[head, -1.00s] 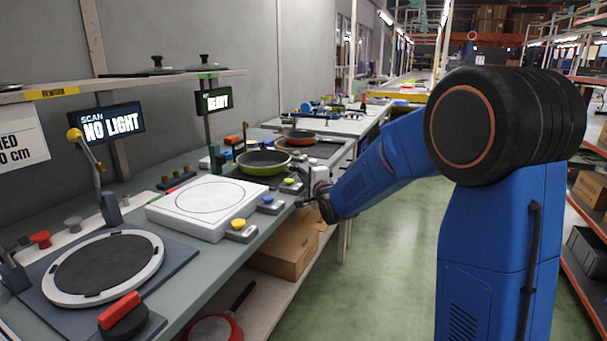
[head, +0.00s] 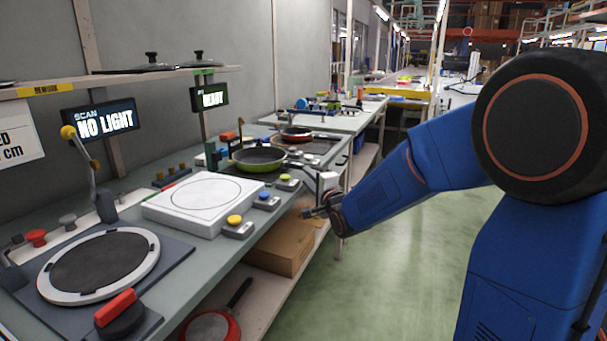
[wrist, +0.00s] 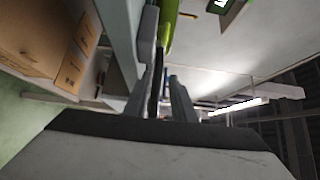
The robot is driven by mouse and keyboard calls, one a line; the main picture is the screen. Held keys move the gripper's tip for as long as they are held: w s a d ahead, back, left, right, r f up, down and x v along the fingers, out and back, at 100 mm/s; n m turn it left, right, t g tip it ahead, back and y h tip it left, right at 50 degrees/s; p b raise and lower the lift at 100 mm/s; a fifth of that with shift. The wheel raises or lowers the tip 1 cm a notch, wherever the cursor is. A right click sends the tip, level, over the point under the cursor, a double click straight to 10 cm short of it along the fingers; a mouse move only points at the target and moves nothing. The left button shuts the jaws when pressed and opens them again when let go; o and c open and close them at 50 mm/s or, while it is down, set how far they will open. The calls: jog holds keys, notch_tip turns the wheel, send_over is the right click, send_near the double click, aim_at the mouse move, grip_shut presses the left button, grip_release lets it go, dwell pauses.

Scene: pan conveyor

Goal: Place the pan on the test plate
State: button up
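A green pan (head: 259,160) with a dark inside sits upright on the bench beyond the white block. It shows edge-on as a green strip at the top of the wrist view (wrist: 168,22). My gripper (head: 308,213) is at the bench's front edge, right of and nearer than the pan. In the wrist view its two fingers (wrist: 163,98) stand apart. A dark strip, seemingly the pan's handle (wrist: 156,88), shows in the gap; contact cannot be told. A white block with a drawn circle (head: 165,212) and a dark round plate with a pale ring (head: 147,262) are bare.
Colored buttons (head: 234,221) line the bench's front edge. One screen (head: 105,121) reads NO LIGHT, another (head: 211,98) READY. An orange pan (head: 297,133) sits farther back. A cardboard box (head: 282,250) and a red pan (head: 212,327) are on the lower shelf. The green floor at right is open.

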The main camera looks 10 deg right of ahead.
jog(key=s+d+f+n+g+h, duration=0.1)
jog(key=s+d+f+n+g, duration=0.1)
jog(key=s, duration=1.3)
jog(key=s+d+f+n+g+h, duration=0.1)
jog(key=s+d+f+n+g, duration=0.2)
jog(key=s, duration=1.2)
jog(key=s+d+f+n+g+h, duration=0.1)
jog(key=s+f+n+g, duration=0.3)
jog(key=s+n+g, duration=0.4)
jog(key=s+d+n, duration=0.1)
jog(key=s+n, duration=0.2)
jog(key=s, duration=0.4)
jog(key=shift+s+d+f, duration=0.15)
jog(key=shift+s+f, duration=0.1)
jog(key=shift+s, duration=0.1)
